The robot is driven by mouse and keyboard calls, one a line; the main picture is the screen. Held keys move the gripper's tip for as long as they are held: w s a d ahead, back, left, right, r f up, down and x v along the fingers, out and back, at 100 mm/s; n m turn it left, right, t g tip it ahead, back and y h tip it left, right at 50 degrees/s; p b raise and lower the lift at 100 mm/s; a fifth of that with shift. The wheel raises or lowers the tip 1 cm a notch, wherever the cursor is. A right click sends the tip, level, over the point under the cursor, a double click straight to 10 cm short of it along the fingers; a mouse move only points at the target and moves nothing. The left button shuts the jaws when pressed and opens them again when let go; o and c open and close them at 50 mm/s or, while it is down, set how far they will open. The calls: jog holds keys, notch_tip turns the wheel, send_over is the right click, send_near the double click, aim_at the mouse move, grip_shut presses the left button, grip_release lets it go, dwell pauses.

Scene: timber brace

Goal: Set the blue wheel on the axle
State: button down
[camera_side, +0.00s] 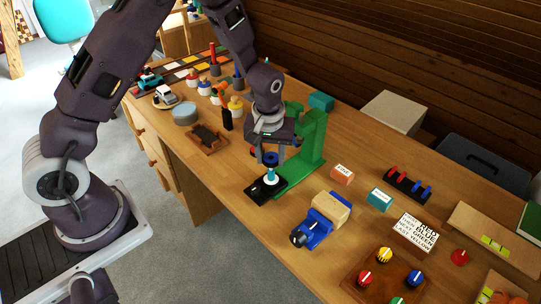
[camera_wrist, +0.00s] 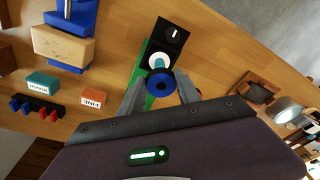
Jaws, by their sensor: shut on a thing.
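The blue wheel (camera_side: 270,158) is a small ring with a dark centre. My gripper (camera_side: 270,161) is shut on it; in the wrist view the wheel (camera_wrist: 160,88) sits between the two fingertips (camera_wrist: 160,94). Just below the wheel in the side view, an upright teal and white post (camera_side: 270,175), which looks like the axle, stands on a black base (camera_side: 262,190). In the wrist view the post's pale round part (camera_wrist: 157,62) shows just beyond the wheel, partly covered by it. I cannot tell whether wheel and post touch.
A green stand (camera_side: 312,140) rises close behind my gripper. A blue vise (camera_side: 315,230) with a wooden block (camera_side: 331,208) is at the front right. Small labelled boxes (camera_side: 342,174) and a peg rack (camera_side: 408,184) lie right. A brown tray (camera_side: 207,139) lies left.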

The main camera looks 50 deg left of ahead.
aim_at(270, 161)
jog(key=shift+f, duration=1.35)
jog(key=c, duration=0.8)
grip_release()
jog(key=shift+o, duration=0.2)
jog(key=r, duration=0.4)
jog(key=s+r, duration=0.1)
jog(key=r, duration=0.2)
jog(key=shift+d, duration=0.3)
